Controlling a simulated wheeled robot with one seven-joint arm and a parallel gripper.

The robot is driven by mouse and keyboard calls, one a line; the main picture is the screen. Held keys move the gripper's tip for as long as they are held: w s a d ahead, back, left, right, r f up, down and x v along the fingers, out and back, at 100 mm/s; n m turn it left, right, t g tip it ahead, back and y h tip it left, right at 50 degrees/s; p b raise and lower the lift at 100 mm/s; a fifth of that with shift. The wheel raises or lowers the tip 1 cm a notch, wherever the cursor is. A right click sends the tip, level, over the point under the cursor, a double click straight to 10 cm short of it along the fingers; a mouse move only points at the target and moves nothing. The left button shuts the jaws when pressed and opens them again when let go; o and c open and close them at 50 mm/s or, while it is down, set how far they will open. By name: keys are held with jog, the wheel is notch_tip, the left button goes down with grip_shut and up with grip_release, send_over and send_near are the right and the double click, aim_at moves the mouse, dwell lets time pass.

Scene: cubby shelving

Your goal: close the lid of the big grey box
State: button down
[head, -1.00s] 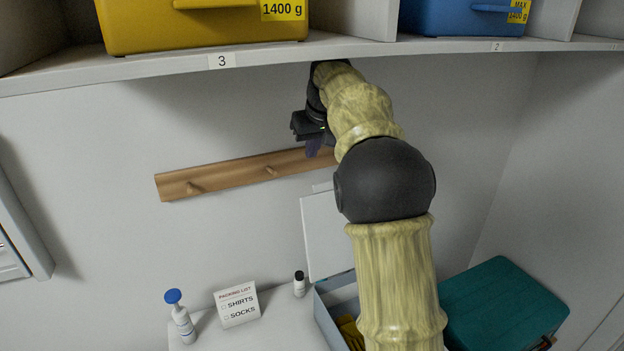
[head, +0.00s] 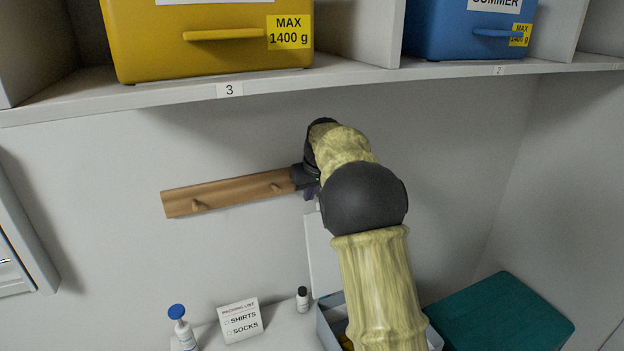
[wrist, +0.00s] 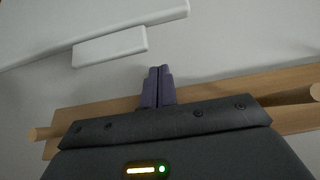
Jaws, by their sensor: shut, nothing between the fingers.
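The big grey box (head: 325,326) stands low at bottom centre in the head view, partly hidden behind my arm. Its pale lid (head: 319,258) stands upright and open at the back of the box. My gripper (head: 310,194) is above the lid's top edge, in front of the wooden peg rail. In the wrist view, my gripper's purple fingers (wrist: 158,73) are together with nothing between them. A pale edge with a tab, which looks like the lid's top (wrist: 110,46), lies beyond the fingertips, apart from them.
The wooden peg rail (head: 225,195) is on the wall beside my gripper. A shelf above holds a yellow bin (head: 205,55) and a blue bin (head: 470,35).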

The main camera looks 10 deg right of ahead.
jog(key=s, duration=0.1)
jog(key=s+r, duration=0.1)
jog(key=s, duration=0.1)
jog(key=shift+s+d+r+p, duration=0.2)
jog(key=shift+s+d+p, duration=0.15)
jog(key=shift+d, duration=0.05)
jog(key=shift+f+b, duration=0.1)
jog(key=shift+b, duration=0.25)
